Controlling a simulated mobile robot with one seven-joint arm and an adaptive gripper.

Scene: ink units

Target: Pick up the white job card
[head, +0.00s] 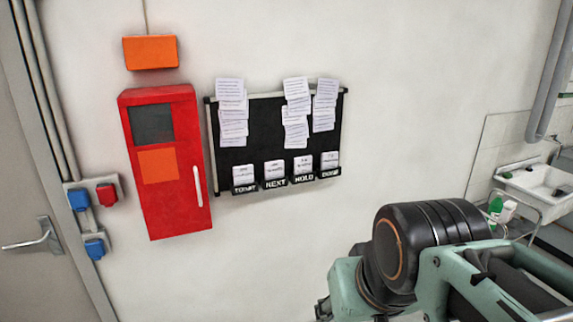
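Small white cards stand in a row of black labelled pockets along the bottom of a black board (264,122) on the wall. One white card (243,174) is in the leftmost pocket, another white card (274,170) is just right of it, a third (303,165) is in the pocket that seems to read HOLD, and another (329,160) is in the rightmost. I cannot tell which is the job card. Their print is too small to read. My arm is at the lower right, apart from the board. My gripper is not in view.
White paper sheets (232,112) hang on the board's upper part, with more sheets (297,109) to the right. A red cabinet (180,213) with a handle is left of the board. A sink (540,190) is at the far right. The wall between board and sink is bare.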

